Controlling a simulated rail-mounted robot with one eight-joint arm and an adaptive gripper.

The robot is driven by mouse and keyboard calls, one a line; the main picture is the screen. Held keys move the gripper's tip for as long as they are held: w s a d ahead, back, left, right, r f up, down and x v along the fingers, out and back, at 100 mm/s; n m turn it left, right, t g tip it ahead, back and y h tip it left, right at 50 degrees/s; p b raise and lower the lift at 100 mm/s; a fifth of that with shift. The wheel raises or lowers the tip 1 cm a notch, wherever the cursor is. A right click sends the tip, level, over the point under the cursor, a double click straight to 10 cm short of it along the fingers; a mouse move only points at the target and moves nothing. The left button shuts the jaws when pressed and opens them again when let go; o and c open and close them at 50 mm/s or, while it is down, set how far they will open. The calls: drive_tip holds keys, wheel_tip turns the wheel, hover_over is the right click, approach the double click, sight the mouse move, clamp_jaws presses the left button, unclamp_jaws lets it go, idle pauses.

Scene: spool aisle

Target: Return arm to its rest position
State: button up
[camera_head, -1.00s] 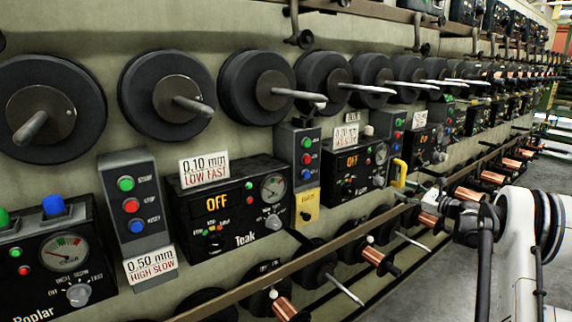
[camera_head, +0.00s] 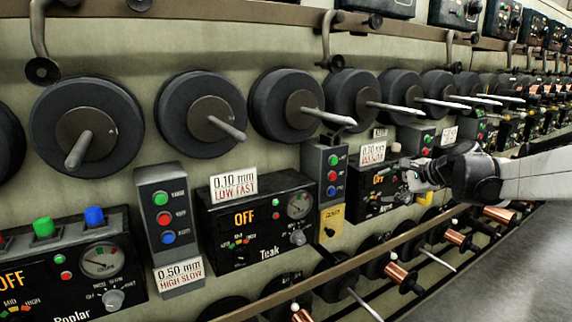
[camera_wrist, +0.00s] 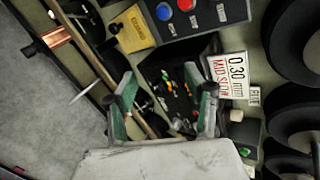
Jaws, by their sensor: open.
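My gripper (camera_head: 412,176) is at the end of my white arm, which reaches in from the right edge in the head view. It is in front of the control panel (camera_head: 370,192) to the right of the Teak panel (camera_head: 262,226). In the wrist view my gripper (camera_wrist: 166,96) has its two green-grey fingers spread apart with nothing held between them. The dark panel with knobs (camera_wrist: 172,84) shows between and beyond the fingers. A "0.30 mm MID SLOW" label (camera_wrist: 229,78) is just right of the right finger.
Large black spools (camera_head: 200,115) with protruding spindles line the wall. Below runs a rail (camera_head: 330,270) with copper spools (camera_head: 400,276). A three-button box (camera_head: 168,218) and the Poplar panel (camera_head: 85,265) are at left. Grey floor (camera_head: 510,265) is open at lower right.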

drive_tip(key=s+a+r+n+g+h+p, duration=0.15)
drive_tip(key=s+a+n, duration=0.3)
drive_tip(key=s, duration=0.65)
drive_tip(key=s+a+r+n+g+h+p, duration=0.1)
drive_tip(key=s+a+n+h, duration=0.3)
drive_tip(key=s, duration=0.7)
drive_tip(key=s+f+n+p, duration=0.1)
drive_tip(key=s+f+n, duration=0.1)
drive_tip(key=s, duration=0.7)
drive_tip(key=s+f+n+p, duration=0.1)
drive_tip(key=s+f+n, duration=0.2)
drive_tip(key=s, duration=0.6)
drive_tip(key=shift+a+f+n+h+p, duration=0.15)
drive_tip(key=shift+a+n+h+p, duration=0.25)
drive_tip(key=shift+n, duration=0.25)
